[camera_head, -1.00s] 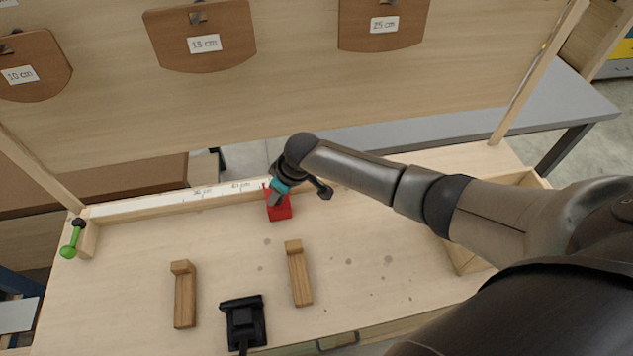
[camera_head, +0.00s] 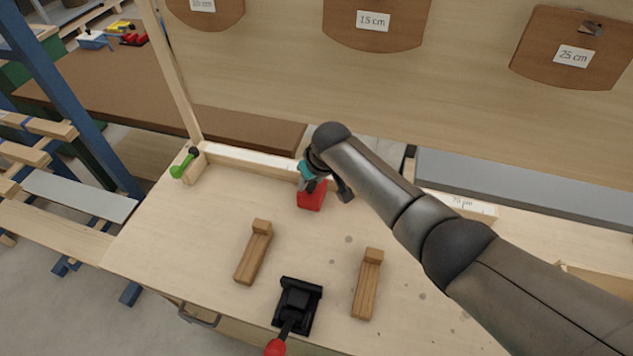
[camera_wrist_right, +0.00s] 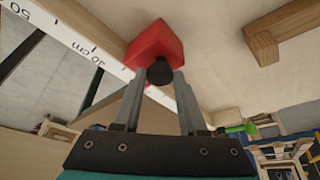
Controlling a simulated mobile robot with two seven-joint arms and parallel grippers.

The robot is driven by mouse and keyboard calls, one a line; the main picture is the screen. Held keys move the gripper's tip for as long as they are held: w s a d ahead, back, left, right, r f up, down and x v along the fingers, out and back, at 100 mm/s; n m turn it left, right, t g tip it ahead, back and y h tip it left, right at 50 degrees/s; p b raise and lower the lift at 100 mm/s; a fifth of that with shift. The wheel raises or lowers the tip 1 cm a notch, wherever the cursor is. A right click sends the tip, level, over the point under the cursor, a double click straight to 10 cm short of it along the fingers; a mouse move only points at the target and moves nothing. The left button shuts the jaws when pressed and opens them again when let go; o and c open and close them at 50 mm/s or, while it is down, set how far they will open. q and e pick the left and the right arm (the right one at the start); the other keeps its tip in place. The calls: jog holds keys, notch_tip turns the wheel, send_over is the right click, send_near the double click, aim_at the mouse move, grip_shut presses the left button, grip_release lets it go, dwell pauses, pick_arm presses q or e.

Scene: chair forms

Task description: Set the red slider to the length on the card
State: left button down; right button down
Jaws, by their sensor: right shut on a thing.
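The red slider (camera_head: 311,198) is a red block at the front of the white scale rail (camera_head: 245,158) along the back of the bench. In the right wrist view the red slider (camera_wrist_right: 156,45) has a black knob (camera_wrist_right: 160,72) between my fingers. My right gripper (camera_head: 308,180) is shut on this knob; it also shows in the wrist view (camera_wrist_right: 160,85). Scale marks of 40 cm and 50 cm show left of the slider there; the exact reading is hidden. Brown boards bear labels reading 15 cm (camera_head: 373,19) and 25 cm (camera_head: 573,56). My left gripper is out of view.
A green-handled part (camera_head: 183,163) sits at the rail's left end. Two wooden L-shaped blocks (camera_head: 253,252) (camera_head: 367,285) and a black clamp (camera_head: 297,305) with a red handle stand towards the front. The bench between them and the slider is clear.

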jog(key=shift+s+a, duration=0.1)
jog(key=shift+a, duration=0.15)
jog(key=shift+c, duration=2.3)
grip_release()
jog(key=shift+d+r, duration=0.15)
jog(key=shift+r, duration=0.3)
jog(key=p+v, duration=0.3)
jog(key=v, duration=1.1)
jog(key=shift+s+d, duration=0.1)
jog(key=shift+s, duration=0.05)
